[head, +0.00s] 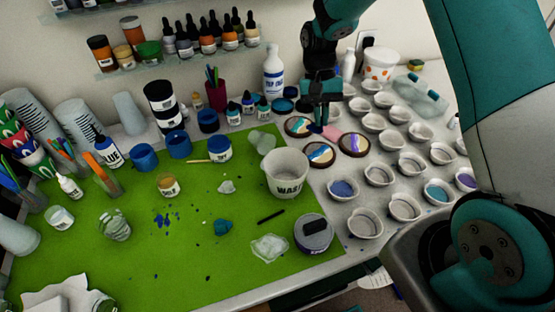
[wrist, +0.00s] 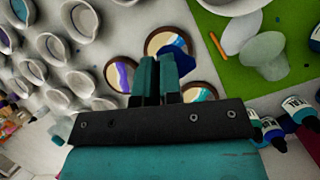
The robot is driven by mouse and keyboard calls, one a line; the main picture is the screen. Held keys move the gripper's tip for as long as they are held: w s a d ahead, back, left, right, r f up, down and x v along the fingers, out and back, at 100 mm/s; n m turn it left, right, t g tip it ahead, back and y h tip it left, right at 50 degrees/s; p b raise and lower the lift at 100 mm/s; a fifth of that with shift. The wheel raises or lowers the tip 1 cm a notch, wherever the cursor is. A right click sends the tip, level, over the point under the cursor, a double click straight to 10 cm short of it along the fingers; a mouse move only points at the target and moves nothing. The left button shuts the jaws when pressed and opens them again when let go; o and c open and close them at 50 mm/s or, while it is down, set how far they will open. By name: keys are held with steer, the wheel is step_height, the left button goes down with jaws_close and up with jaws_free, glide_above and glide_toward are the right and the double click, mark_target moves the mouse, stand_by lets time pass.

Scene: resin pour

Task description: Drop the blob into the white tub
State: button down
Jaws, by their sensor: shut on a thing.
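My gripper (head: 319,124) is above the round painted coasters beside the green mat's right edge. In the wrist view its fingers (wrist: 161,62) are shut on a dark blue blob (wrist: 182,52), which sticks out at the right of the fingertips. The blob is hard to make out in the head view. The white tub marked as waste (head: 287,176) stands upright on the mat, below and left of my gripper in the head view. Its edge shows at the top of the wrist view (wrist: 232,5).
Painted coasters (head: 354,144) lie under my gripper. Rows of small white cups (head: 404,207) fill the right side. A clear cup (head: 262,142) stands behind the tub, and a dark-lidded jar (head: 313,234) in front. Bottles (head: 274,72) line the back.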

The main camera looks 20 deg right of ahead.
steer(key=s+a+r+m+t+y+p, duration=0.25)
steer(key=s+a+m+p, duration=0.25)
steer(key=a+m+p, duration=0.5)
steer(key=shift+m+y, duration=0.55)
steer(key=shift+m, duration=0.35)
steer(key=f+b, duration=0.2)
steer(key=d+f+b, duration=0.1)
steer(key=f+b, duration=0.1)
steer(key=f, duration=0.1)
steer(key=shift+d+f, duration=0.1)
steer(key=shift+f, duration=0.25)
steer(key=c, duration=1.2)
jaws_free()
steer(key=b+v, duration=0.3)
steer(key=v, duration=1.4)
steer(key=shift+s+r+b, duration=0.15)
steer(key=shift+r+b, duration=0.1)
steer(key=shift+b, duration=0.15)
